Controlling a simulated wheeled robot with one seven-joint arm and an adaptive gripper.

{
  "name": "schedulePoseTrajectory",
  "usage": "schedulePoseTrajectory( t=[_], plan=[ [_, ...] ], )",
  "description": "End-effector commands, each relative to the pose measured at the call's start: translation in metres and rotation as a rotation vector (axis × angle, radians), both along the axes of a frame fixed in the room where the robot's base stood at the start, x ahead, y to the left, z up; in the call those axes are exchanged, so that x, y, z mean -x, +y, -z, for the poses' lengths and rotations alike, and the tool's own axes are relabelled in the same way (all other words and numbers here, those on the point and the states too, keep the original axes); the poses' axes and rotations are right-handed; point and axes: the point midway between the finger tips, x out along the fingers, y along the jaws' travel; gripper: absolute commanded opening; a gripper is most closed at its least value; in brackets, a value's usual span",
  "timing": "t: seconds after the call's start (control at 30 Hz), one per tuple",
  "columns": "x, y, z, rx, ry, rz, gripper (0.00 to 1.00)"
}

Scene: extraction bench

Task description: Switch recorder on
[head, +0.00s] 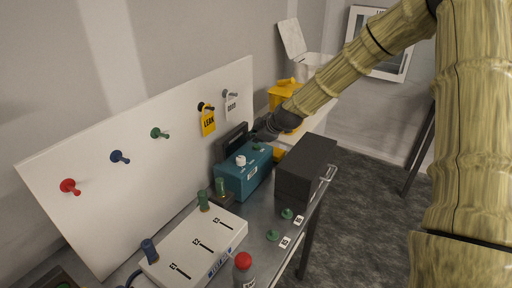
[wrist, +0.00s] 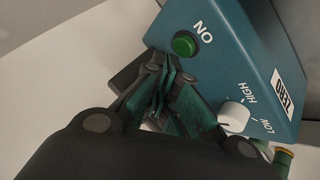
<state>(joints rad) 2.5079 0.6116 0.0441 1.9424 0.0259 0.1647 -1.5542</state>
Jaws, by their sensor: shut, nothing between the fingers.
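A teal box (head: 232,183) with a white knob (head: 240,160) stands on the bench against the white board. In the wrist view the teal box (wrist: 240,68) fills the upper right. Its face carries a green round button (wrist: 185,43) beside the word ON, and the white knob (wrist: 234,116) by HIGH and LOW. I cannot tell whether this box is the recorder. My gripper (wrist: 163,72) is shut and empty, its tips just below and left of the button in the picture; I see no clear contact. In the head view my gripper is partly hidden at the box's far end.
A black box (head: 305,168) stands right of the teal box. A white panel (head: 195,245) with several black marks lies in front, near a red-capped bottle (head: 243,262). The board (head: 150,130) holds coloured pegs and two tags. A yellow bin (head: 284,93) stands behind.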

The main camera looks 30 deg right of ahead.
Motion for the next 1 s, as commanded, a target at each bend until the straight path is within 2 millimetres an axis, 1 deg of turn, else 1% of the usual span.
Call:
schedulePoseTrajectory(
  t=[0.67, 1.0],
  plan=[
    [0.0, -0.0001, 0.0003, 0.0, 0.0, 0.0, 0.0],
    [-0.0008, 0.0002, 0.0089, 0.001, 0.0, -0.001, 0.0]
  ],
)
